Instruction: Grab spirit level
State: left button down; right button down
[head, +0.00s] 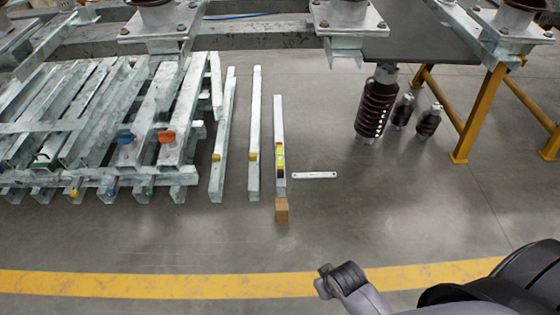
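A small spirit level (280,158) with yellow, red and black parts appears to lie along the top of the rightmost pale metal bar (279,120). It lies near the bar's front end, just behind a brown wooden block (281,210). Parts of my own arm show at the bottom right, well in front of the bar and apart from it. No gripper fingers can be made out there. My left arm does not show.
A flat white strip (314,175) lies on the floor right of the bar. Two more bars (254,120) and a stack of metal frames (90,130) fill the left. Brown insulators (376,105) and a yellow trestle (480,110) stand at right. Floor before the yellow line (150,284) is clear.

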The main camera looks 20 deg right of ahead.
aim_at(279, 145)
jog(key=i+l+z, duration=0.3)
jog(key=i, duration=0.4)
jog(key=i+z, duration=0.3)
jog(key=i, duration=0.35)
